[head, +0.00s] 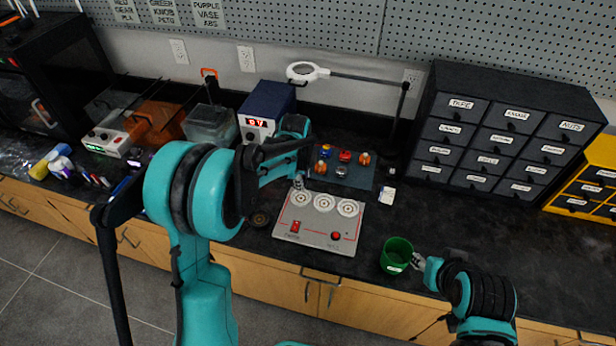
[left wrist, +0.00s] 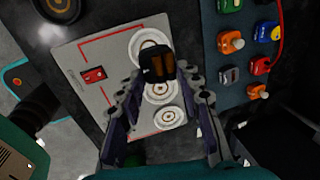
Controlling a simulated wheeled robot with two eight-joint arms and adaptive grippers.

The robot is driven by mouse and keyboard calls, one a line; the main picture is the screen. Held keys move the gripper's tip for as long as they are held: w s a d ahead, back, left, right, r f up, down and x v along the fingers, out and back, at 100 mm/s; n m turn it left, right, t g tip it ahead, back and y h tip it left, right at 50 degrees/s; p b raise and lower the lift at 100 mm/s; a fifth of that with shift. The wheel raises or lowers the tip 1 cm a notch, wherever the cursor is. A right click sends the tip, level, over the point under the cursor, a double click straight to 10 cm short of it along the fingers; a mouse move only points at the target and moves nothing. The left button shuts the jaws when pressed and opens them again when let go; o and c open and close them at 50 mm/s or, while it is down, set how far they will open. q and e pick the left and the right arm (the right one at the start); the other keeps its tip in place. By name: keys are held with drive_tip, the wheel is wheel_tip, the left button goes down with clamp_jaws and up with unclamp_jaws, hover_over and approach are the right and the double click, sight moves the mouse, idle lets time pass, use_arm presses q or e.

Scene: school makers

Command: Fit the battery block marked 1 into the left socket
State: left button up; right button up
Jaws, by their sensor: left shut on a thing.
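The grey panel (head: 318,240) lies on the bench with three round white sockets in a row. The left socket (head: 299,198) is at its left end; in the left wrist view it is the top one (left wrist: 143,38). My left gripper (head: 299,180) is over that end of the panel. In the left wrist view it is shut on a dark block with brown-orange bands (left wrist: 158,66), which overlaps the left socket's lower edge. No number is readable on the block, and its height above the panel cannot be judged. My right gripper (head: 418,263) is beside a green cup (head: 397,254).
A dark tray (head: 330,178) with several coloured parts lies behind the panel. A blue power supply (head: 267,106) and a magnifier lamp (head: 303,72) stand farther back. Black drawers (head: 500,130) are at the right. The bench between the panel and the green cup is clear.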

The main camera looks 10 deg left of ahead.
use_arm(q)
drive_tip(key=shift+f+b, duration=0.5)
drive_tip(key=shift+f, duration=0.25)
drive_tip(key=shift+f+b, duration=1.45)
drive_tip(key=shift+f, duration=0.65)
drive_tip(key=shift+f+b, duration=0.55)
drive_tip(key=shift+f, duration=0.1)
drive_tip(key=o, duration=0.9)
wheel_tip(320, 180, up, 11)
drive_tip(key=s+p, duration=0.2)
drive_tip(key=p, duration=0.5)
drive_tip(key=shift+p, duration=0.3)
